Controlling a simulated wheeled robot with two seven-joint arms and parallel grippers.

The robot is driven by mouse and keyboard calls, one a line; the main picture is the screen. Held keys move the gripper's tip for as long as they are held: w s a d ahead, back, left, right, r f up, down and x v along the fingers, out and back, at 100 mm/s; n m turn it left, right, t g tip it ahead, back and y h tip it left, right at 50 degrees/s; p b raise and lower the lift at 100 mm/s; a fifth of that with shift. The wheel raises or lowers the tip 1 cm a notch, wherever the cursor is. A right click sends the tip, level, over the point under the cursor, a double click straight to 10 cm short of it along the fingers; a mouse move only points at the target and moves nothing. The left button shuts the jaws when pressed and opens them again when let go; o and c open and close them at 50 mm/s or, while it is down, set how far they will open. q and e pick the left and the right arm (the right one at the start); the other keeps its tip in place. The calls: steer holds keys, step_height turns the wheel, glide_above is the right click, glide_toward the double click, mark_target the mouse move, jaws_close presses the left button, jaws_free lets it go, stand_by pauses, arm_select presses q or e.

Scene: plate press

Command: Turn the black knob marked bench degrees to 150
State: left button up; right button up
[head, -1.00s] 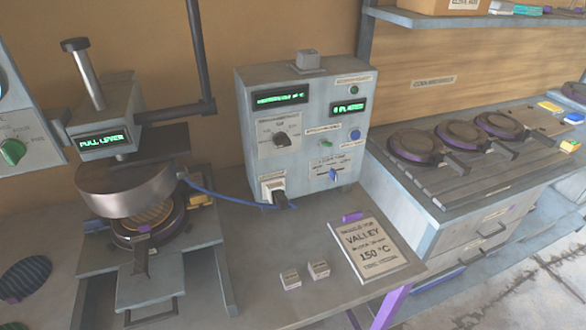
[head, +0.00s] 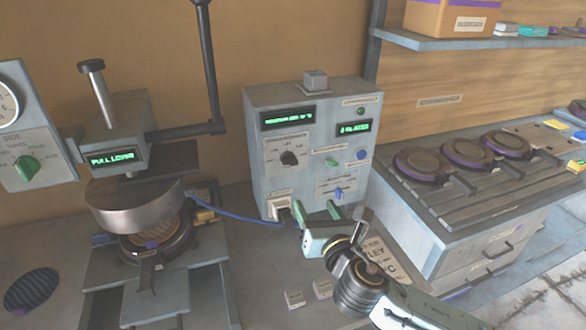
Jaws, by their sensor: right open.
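The black knob (head: 289,158) sits on a pale dial plate on the front of the grey control box (head: 255,185). Its pointer setting and the small print around it are too small to read. My right gripper (head: 316,210) is open and empty, its green-tipped fingers pointing up at the lower front of the box. It is below and a little right of the knob, apart from it. The green display (head: 288,118) above the knob is lit but not legible. My left gripper is not in view.
A printed card (head: 378,255) on the bench is partly hidden by my right arm. A plug (head: 283,208) with a blue cable is at the box's lower left. A blue slider (head: 339,193) and round buttons are right of the knob. The press (head: 135,200) stands left.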

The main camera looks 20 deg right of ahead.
mark_target(291, 163)
steer(key=w+n, duration=0.1)
steer(key=w, duration=0.3)
steer(key=w+r+n, duration=0.1)
steer(key=w, duration=0.4)
steer(key=w+a+n+y, duration=0.1)
steer(key=w, duration=0.4)
steer(key=shift+r+t+b, duration=0.3)
steer(key=shift+r+t, duration=0.1)
steer(key=c, duration=1)
